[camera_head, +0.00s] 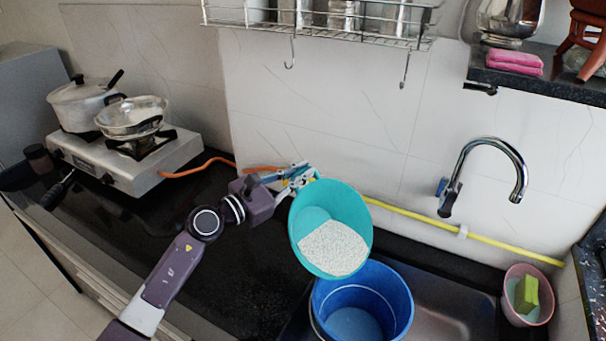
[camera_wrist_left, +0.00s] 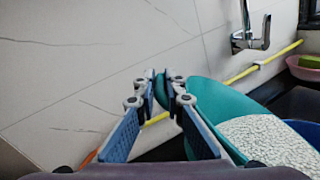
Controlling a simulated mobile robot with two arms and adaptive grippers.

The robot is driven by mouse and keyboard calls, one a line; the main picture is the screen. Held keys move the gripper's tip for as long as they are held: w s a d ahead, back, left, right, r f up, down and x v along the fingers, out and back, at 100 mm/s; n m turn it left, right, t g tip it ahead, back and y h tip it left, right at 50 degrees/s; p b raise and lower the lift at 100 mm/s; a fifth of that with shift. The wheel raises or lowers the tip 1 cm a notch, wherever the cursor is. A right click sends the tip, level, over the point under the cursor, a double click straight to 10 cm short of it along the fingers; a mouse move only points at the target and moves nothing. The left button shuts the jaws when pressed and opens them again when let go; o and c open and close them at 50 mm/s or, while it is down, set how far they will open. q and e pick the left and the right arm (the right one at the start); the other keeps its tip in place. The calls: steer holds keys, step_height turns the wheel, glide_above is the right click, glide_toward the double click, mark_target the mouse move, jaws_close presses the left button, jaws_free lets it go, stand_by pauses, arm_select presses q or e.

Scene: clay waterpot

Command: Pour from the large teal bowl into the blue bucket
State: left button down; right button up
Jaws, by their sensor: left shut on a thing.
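The large teal bowl (camera_head: 330,203) is tilted above the blue bucket (camera_head: 401,295) in the head view, with white grains (camera_head: 334,249) gathered at its lower side. My left gripper (camera_head: 309,178) is shut on the bowl's upper left rim. The left wrist view shows the fingers (camera_wrist_left: 168,92) closed on the rim of the bowl (camera_wrist_left: 222,105), with the grains toward the lower right. The bucket stands below and to the right of the bowl, and its visible inside looks blue and empty. The bowl hides part of the bucket's far left rim. My right gripper is not in view.
A sink (camera_head: 450,309) lies right of the bucket, with a faucet (camera_head: 487,165) above it. A pink bowl with a green sponge (camera_head: 526,294) sits at the right. A stove (camera_head: 130,160) with pots stands left. A wire rack (camera_head: 320,22) with hooks hangs above.

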arm_select(q)
steer(key=w+a+f+n+b, duration=0.4)
steer(key=f+n+b, duration=0.4)
steer(key=b, duration=0.5)
steer(key=shift+w+a+f, duration=0.3)
steer(key=shift+a+f, duration=0.3)
steer(key=shift+f, duration=0.1)
stand_by(0.5)
